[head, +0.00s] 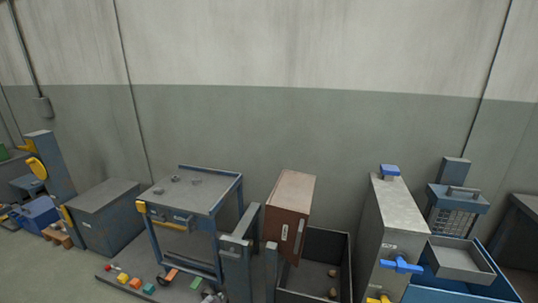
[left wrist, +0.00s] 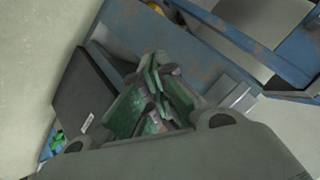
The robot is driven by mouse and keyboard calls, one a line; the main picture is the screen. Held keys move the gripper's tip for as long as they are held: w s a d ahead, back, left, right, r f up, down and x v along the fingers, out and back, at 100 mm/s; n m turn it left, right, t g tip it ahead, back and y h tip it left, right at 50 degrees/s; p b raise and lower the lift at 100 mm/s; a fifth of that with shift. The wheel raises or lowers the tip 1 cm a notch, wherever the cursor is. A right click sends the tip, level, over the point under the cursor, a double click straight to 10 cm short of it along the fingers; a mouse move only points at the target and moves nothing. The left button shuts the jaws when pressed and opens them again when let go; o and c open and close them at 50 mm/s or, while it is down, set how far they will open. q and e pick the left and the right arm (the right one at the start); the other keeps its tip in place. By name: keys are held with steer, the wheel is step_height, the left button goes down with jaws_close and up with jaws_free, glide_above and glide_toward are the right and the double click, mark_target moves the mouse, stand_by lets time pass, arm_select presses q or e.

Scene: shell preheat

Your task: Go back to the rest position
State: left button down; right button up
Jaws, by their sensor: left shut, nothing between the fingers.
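My left gripper (left wrist: 152,78) shows in the left wrist view. Its worn green and grey fingers are drawn together, with nothing seen between them. The grey wrist housing fills the bottom of that view. Beyond the fingers are a dark box-like panel with a small white label (left wrist: 72,100) and blue worn metal framing (left wrist: 150,30). I cannot make out either gripper in the head view, and my right gripper is in neither view.
In the head view a blue-framed table (head: 205,190) stands left of centre, with small coloured blocks (head: 122,278) on the floor-level platform in front. A brown cabinet (head: 290,205), an open dark bin (head: 318,297), and a grey cabinet with a blue valve handle (head: 400,265) stand to the right.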

arm_select(q)
steer(key=s+a+f+n+g+y, duration=0.1)
steer(key=s+a+f+n+g, duration=0.2)
steer(key=s+f, duration=0.8)
steer(key=s+a+f+n+g, duration=0.1)
steer(key=s+a+f+n, duration=0.35)
steer(key=s, duration=0.95)
steer(key=s+a+f+g, duration=0.1)
steer(key=s+f, duration=0.2)
steer(key=s, duration=0.7)
steer(key=s+f+g, duration=0.2)
steer(key=s+f, duration=0.1)
steer(key=s, duration=0.8)
steer(key=s+a+f+g+p, duration=0.1)
steer(key=s+f, duration=0.2)
steer(key=s, duration=0.8)
steer(key=shift+s+a+f, duration=0.25)
steer(key=shift+a, duration=0.05)
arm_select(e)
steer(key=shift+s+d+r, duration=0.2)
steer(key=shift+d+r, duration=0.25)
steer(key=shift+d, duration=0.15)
arm_select(q)
steer(key=shift+m, duration=0.25)
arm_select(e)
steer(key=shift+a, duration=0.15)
arm_select(q)
steer(key=shift+w, duration=0.1)
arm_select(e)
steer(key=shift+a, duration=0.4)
